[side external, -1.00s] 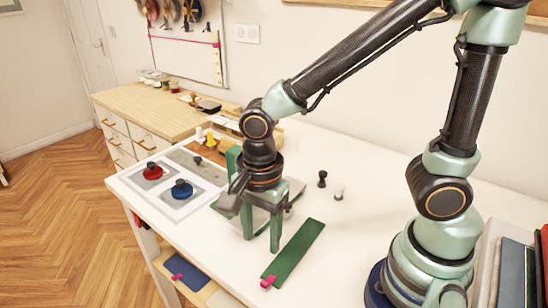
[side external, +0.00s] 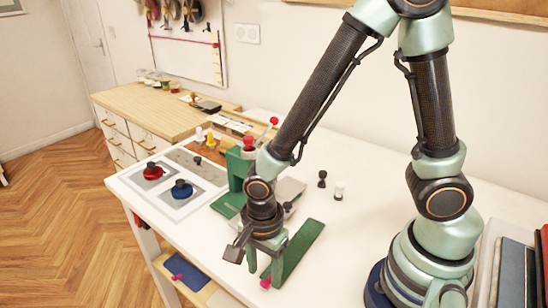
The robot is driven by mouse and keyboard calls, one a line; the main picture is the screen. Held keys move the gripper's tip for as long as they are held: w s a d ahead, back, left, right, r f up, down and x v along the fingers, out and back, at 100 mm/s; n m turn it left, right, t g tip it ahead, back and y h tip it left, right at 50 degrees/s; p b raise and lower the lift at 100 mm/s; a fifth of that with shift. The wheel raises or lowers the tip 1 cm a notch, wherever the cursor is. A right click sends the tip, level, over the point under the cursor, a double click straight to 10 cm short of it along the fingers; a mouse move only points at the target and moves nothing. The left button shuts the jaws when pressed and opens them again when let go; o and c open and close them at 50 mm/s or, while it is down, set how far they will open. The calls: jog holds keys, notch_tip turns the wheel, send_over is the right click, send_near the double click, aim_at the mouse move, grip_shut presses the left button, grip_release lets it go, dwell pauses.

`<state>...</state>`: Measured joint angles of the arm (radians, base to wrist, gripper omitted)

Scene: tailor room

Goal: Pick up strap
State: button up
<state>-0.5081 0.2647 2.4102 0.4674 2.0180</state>
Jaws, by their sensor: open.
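The strap (side external: 306,240) is a flat dark green strip lying on the white table, with a pink tab (side external: 265,282) at its near end. My gripper (side external: 264,266) is over the near part of the strap and points down. Its two green fingers are apart, one left of the strap and one over or beside it. The gripper hides part of the strap's middle and left edge. I cannot tell whether the fingers touch the strap or the table.
A green press with red knobs (side external: 240,165) stands behind the gripper. Red (side external: 153,172) and blue (side external: 181,189) knobbed pieces sit on grey panels at the left. Small black (side external: 322,179) and white (side external: 339,192) pieces stand behind the strap.

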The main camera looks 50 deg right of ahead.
jog(key=shift+f, duration=1.45)
jog(key=shift+c, duration=0.3)
grip_shut()
jog(key=shift+r, duration=0.15)
